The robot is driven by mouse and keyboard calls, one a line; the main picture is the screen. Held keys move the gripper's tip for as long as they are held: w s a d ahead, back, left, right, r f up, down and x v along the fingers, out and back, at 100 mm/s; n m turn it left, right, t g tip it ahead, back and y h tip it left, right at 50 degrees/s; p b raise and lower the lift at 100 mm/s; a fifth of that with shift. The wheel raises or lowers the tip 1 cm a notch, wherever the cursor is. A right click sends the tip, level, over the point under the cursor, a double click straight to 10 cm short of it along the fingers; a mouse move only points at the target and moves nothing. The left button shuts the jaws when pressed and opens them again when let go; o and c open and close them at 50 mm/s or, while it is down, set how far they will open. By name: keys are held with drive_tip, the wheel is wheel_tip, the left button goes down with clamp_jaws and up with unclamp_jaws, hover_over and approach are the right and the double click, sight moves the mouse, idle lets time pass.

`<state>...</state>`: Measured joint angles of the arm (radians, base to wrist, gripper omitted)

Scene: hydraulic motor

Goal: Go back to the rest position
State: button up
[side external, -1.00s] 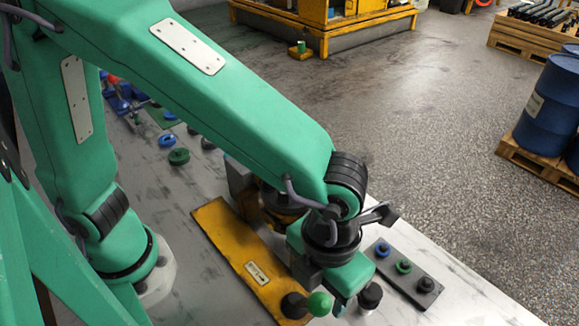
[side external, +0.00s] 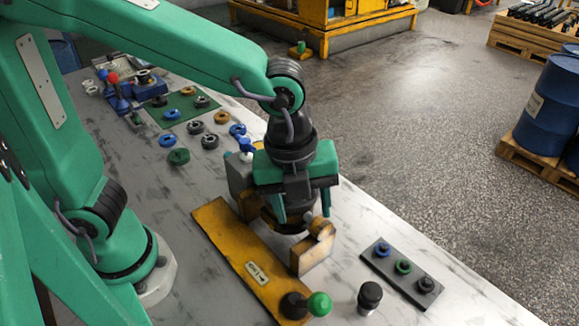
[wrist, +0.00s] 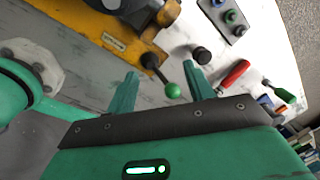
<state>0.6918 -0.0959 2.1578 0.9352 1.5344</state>
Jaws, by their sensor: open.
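My gripper (side external: 303,207) is open and points down over the yellow fixture (side external: 222,217). Its two green fingers are apart with nothing held between them. In the wrist view my gripper (wrist: 160,70) shows both fingers spread, with the green ball knob (wrist: 172,91) of the fixture's lever visible beyond them. Under the gripper a dark round part (side external: 284,222) sits between the fixture's yellow jaws (side external: 312,250), partly hidden by my fingers. The green ball knob also shows in the side view (side external: 319,304) at the fixture's front end.
A black knob-topped piece (side external: 370,296) stands right of the fixture. A grey plate (side external: 402,273) carries blue, green and black rings. Several loose rings lie behind, around a green mat (side external: 178,105). A red-handled tool (wrist: 233,77) lies on the table in the wrist view.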

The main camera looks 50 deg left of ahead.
drive_tip(key=s+a+r+n+t, duration=0.2)
drive_tip(key=a+n, duration=0.8)
drive_tip(key=n, duration=0.2)
drive_tip(key=s+a+r+n+t+y, duration=0.1)
drive_tip(key=a+r+n+t, duration=0.1)
drive_tip(key=a+n, duration=0.9)
drive_tip(key=r+n, duration=0.1)
drive_tip(key=n, duration=0.1)
drive_tip(key=shift+s+a+n, duration=0.3)
drive_tip(key=shift+s, duration=0.05)
